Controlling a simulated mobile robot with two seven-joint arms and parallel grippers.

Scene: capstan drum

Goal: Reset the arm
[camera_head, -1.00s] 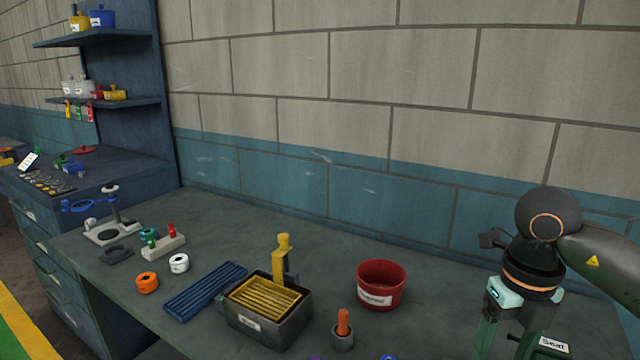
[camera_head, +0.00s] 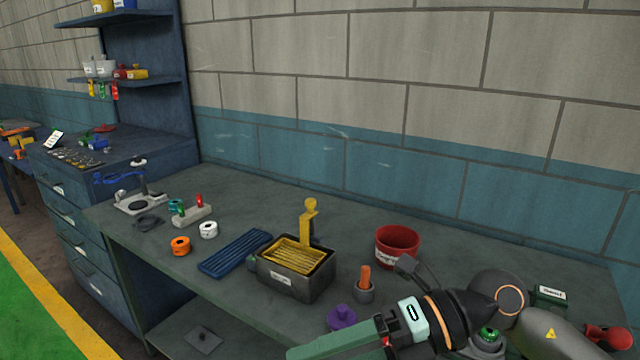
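My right arm comes in from the right at the bench's front right. Its gripper (camera_head: 338,344) points left, with a long green finger along the bottom edge of the view. The second finger is not clearly visible, so I cannot tell whether the gripper is open or shut. I see nothing clearly held in it. My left gripper is not in view.
Close to my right arm are a purple knobbed piece (camera_head: 341,317), an orange-handled tool in a grey cup (camera_head: 364,292) and a red bucket (camera_head: 397,245). A grey box with a yellow rack (camera_head: 300,278) and a blue slatted tray (camera_head: 236,252) lie further left.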

